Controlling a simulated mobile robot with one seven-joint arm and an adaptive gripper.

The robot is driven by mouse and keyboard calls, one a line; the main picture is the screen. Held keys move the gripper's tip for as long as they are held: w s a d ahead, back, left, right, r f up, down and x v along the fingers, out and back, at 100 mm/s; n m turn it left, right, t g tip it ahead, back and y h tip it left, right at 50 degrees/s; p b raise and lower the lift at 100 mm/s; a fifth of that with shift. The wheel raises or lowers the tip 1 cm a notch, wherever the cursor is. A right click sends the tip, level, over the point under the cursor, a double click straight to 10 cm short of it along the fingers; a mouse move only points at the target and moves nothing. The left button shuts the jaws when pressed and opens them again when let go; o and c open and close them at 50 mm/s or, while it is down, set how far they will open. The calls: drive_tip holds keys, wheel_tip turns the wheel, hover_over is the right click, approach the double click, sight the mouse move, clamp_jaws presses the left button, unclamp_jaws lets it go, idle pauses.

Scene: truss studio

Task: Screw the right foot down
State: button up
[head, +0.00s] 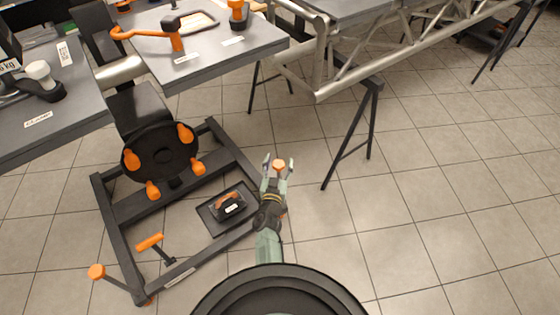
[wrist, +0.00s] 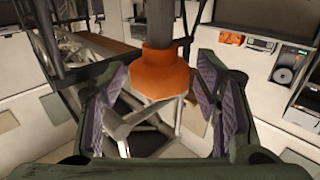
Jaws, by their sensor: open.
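The right foot's orange knob (head: 278,165) stands near the front right corner of the dark floor frame, behind my forearm. In the wrist view the orange knob (wrist: 158,72) sits between the jaws, with a grey rod joined to it. My gripper (head: 277,162) is open, with one finger on each side of the knob; it also shows in the wrist view (wrist: 162,105). Gaps show between the knob and both finger pads. My arm hides most of the foot's lower part and the frame corner.
The dark floor frame (head: 118,231) carries a round plate (head: 160,153) with several orange knobs. Another orange knob (head: 97,271) stands on a rod at the front left corner. A black tray (head: 210,221) lies inside the frame. A trestle (head: 368,125) stands behind right; floor at right is clear.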

drive_tip(key=c, duration=1.1)
drive_tip(key=shift+r, duration=0.1)
